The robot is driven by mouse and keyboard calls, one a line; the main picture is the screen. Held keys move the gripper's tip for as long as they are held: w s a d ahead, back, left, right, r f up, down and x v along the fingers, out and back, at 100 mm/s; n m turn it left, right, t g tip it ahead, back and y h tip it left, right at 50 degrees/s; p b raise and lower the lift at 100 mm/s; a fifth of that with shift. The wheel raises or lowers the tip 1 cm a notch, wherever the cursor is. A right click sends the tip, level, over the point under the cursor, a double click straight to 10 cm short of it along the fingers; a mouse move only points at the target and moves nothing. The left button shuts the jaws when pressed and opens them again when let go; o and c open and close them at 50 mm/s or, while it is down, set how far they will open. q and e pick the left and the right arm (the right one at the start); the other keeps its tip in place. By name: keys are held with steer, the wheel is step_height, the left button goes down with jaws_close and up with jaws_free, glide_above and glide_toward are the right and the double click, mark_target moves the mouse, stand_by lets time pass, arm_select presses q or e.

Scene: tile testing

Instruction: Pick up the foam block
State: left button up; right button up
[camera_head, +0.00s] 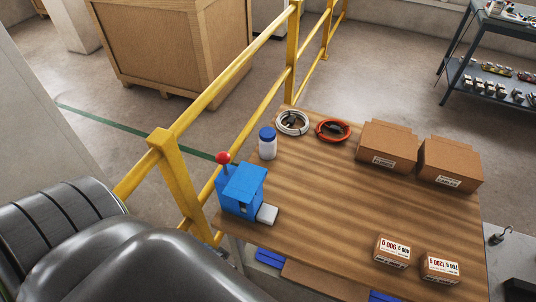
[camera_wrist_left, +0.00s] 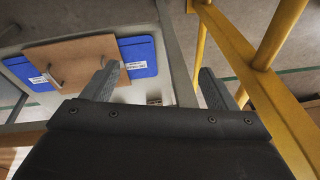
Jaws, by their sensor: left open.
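No thing in view is plainly labelled as foam. A small pale grey-white block (camera_head: 267,213) lies on the wooden table (camera_head: 330,195), right against the front of a blue device (camera_head: 242,190) with a red ball knob; I cannot tell whether it is the foam block or part of the device. My left gripper (camera_wrist_left: 158,80) shows in the left wrist view, its two grey fingers wide apart with nothing between them. In the head view only dark segments of my arm show at lower left; its fingers are hidden there. My right gripper is not in view.
A yellow railing (camera_head: 172,170) runs along the table's left side. A white jar with a blue lid (camera_head: 267,144), cable coils (camera_head: 292,122) and cardboard boxes (camera_head: 387,147) stand on the table. Beneath it are a brown board (camera_wrist_left: 70,60) and blue panels (camera_wrist_left: 138,55). The table's middle is clear.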

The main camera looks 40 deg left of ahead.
arm_select(q)
step_height(320, 180, up, 17)
steer(key=w+d+n, duration=0.1)
steer(key=w+n, duration=0.1)
steer(key=w, duration=0.1)
steer(key=w+d+r+n+g+y, duration=0.15)
steer(key=w+d+n, duration=0.25)
steer(key=w+n, duration=0.55)
steer(key=w+d+r+n+g+y, duration=0.15)
steer(key=w+d+n, duration=0.25)
steer(key=w+n, duration=0.6)
steer(key=m+b, duration=0.1)
steer(key=b, duration=0.6)
glide_toward(268, 212)
steer(key=f, duration=0.1)
steer(key=a+f+p, duration=0.1)
steer(key=shift+w+a+f+g, duration=0.1)
steer(key=shift+a+f+g, duration=0.1)
steer(key=shift+f+g, duration=0.2)
steer(key=shift+p+x, duration=0.35)
steer(key=shift+x, duration=2.6)
steer(key=shift+w, duration=0.1)
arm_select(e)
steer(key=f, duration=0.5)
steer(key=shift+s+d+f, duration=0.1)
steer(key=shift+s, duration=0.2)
arm_select(q)
steer(key=shift+d, duration=0.1)
steer(key=shift+c, duration=0.4)
